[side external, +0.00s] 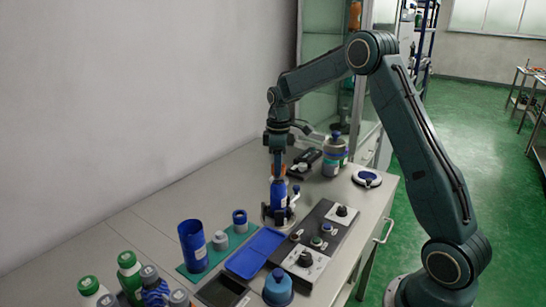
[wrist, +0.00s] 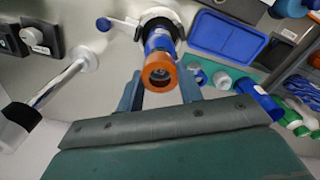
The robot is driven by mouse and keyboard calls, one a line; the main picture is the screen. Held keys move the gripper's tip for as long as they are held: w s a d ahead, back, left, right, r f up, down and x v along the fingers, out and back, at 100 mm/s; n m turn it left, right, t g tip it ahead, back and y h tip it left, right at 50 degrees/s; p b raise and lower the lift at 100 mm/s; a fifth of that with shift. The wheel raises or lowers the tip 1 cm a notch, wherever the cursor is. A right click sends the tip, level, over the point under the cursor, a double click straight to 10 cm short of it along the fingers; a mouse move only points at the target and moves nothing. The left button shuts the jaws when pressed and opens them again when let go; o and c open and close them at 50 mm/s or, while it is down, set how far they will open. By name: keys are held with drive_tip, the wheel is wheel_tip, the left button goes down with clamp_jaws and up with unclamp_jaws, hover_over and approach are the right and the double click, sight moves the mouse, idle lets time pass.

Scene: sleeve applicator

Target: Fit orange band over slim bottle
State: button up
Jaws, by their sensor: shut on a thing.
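The orange band (wrist: 161,84) is between the two fingers of my gripper (wrist: 160,87), which is shut on it. In the side view a bit of orange (side external: 282,171) shows at the fingertips of my gripper (side external: 278,168). The slim blue bottle (side external: 278,194) stands upright in a round metal holder (side external: 267,215) straight below. In the wrist view the blue bottle (wrist: 158,42) runs from the band back to the holder (wrist: 165,16). The band is in line with the bottle's top; I cannot tell how far it is around it.
A blue tray (side external: 255,252), a blue cup (side external: 193,243) and several bottles stand in front on the left. A dark panel with knobs (side external: 318,240) lies to the right. A blue-topped bottle (side external: 334,155) and a round white disc (side external: 367,178) are behind.

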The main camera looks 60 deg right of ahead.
drive_tip(key=shift+f, duration=0.7)
drive_tip(key=o, duration=1.5)
drive_tip(key=shift+c, duration=0.2)
drive_tip(key=shift+r, duration=0.15)
wheel_tip(320, 180, up, 11)
idle(1.3)
idle(0.3)
